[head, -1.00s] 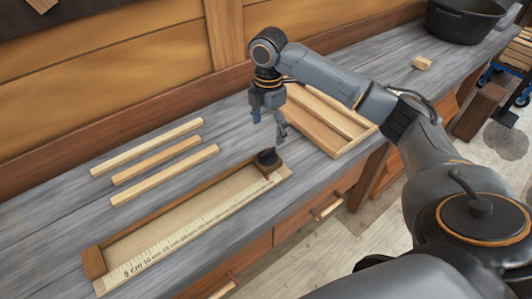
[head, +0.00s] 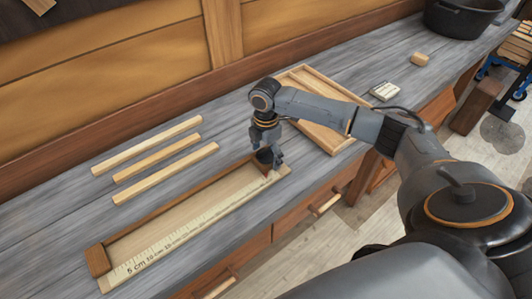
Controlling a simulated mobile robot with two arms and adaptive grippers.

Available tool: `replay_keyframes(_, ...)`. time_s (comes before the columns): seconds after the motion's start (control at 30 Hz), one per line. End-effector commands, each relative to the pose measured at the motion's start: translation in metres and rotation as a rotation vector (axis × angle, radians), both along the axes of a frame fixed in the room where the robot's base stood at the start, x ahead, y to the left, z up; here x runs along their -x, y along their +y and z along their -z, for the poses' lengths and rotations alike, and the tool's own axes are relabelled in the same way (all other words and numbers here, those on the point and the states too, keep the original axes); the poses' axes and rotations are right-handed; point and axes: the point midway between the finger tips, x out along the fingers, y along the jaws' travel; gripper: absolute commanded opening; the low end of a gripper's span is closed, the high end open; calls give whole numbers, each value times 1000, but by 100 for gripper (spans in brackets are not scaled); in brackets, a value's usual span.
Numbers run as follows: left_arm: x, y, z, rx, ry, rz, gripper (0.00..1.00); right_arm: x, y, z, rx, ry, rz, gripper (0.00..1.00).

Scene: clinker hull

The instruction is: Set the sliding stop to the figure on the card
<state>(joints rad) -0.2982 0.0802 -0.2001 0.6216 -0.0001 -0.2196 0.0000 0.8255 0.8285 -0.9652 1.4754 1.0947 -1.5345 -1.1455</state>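The measuring board (head: 178,238) lies on the bench, with a printed scale along its near edge and a brown strip along its back. The dark sliding stop (head: 264,157) sits at the board's right end, partly hidden by my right gripper. My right gripper (head: 266,154) points down at the stop, its fingers spread about the dark knob; I cannot tell whether they press on it. A small pale card or block with dark marks (head: 384,91) lies at the right, too small to read. My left gripper is out of view.
Several pale wooden strips (head: 157,158) lie behind the board. A wooden tray (head: 300,72) stands behind my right forearm. A small wood block (head: 419,58) and a black pot (head: 460,18) stand farther right. The bench left of the board is clear.

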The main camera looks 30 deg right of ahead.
Motion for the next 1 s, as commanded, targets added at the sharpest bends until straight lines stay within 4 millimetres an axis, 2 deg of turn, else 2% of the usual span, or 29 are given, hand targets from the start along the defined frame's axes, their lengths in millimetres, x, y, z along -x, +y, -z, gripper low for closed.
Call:
replay_keyframes(0.03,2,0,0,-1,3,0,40,0,0,0,0,0,0,73)
replay_keyframes(0.37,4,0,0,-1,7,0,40,0,0,0,0,1,0,6)
replay_keyframes(0.53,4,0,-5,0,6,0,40,1,7,-2,-1,3,-2,3)
replay_keyframes(0.73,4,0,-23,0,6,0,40,4,38,-3,-3,4,-2,3)
replay_keyframes(1.0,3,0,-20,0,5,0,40,3,40,0,-1,3,1,3)
